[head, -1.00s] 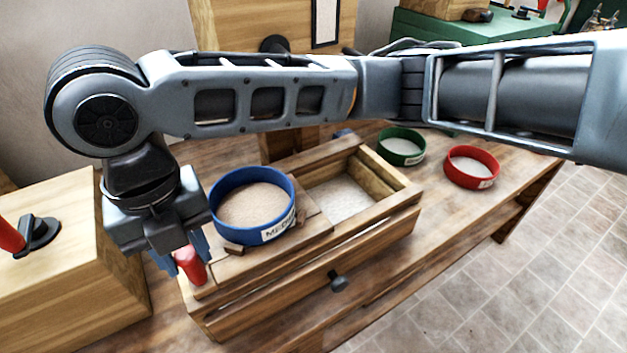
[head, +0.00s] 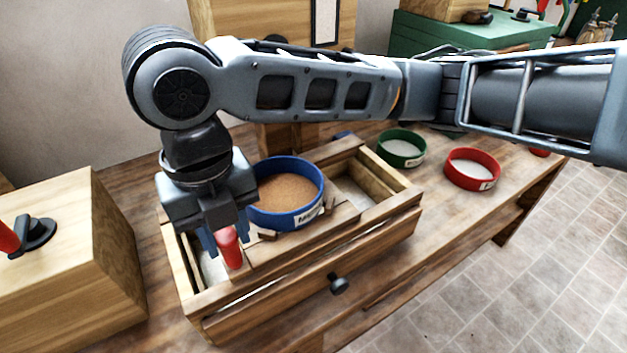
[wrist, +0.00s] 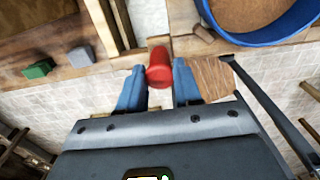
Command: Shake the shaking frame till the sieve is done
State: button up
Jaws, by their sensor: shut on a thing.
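The blue sieve (head: 268,218) sits on the wooden shaking frame (head: 325,229) and holds brown, coarse-looking material. Its label is partly readable. The frame rests in an open wooden box (head: 395,211), with gaps at both its left and right ends. My gripper (head: 227,238) is shut on the frame's red handle (head: 232,252) at the left end. In the wrist view the blue fingers (wrist: 158,78) stand on either side of the red handle (wrist: 159,66). Part of the sieve's blue rim (wrist: 262,36) shows there at the upper right. My gripper hides the sieve's left edge in the head view.
A green sieve (head: 401,155) and a red sieve (head: 471,175) stand on the bench at the right. A wooden block with a red-handled lever (head: 35,235) stands at left.

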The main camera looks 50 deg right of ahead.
jog(key=w+a+p, duration=0.1)
jog(key=w+a, duration=0.1)
jog(key=a, duration=0.5)
jog(key=shift+w+a, duration=0.4)
jog(key=s+d, duration=0.1)
jog(key=d, duration=0.2)
jog(key=s+d+b, duration=0.1)
jog(key=d, duration=0.2)
jog(key=s+d, duration=0.1)
jog(key=d, duration=0.2)
jog(key=w+a+p, duration=0.1)
jog(key=w+a, duration=0.2)
jog(key=a, duration=0.7)
jog(key=shift+w+a+p, duration=0.25)
jog(key=shift+a+p, duration=0.15)
dwell(0.4)
jog(key=o, duration=1)
jog(key=shift+a, duration=0.1)
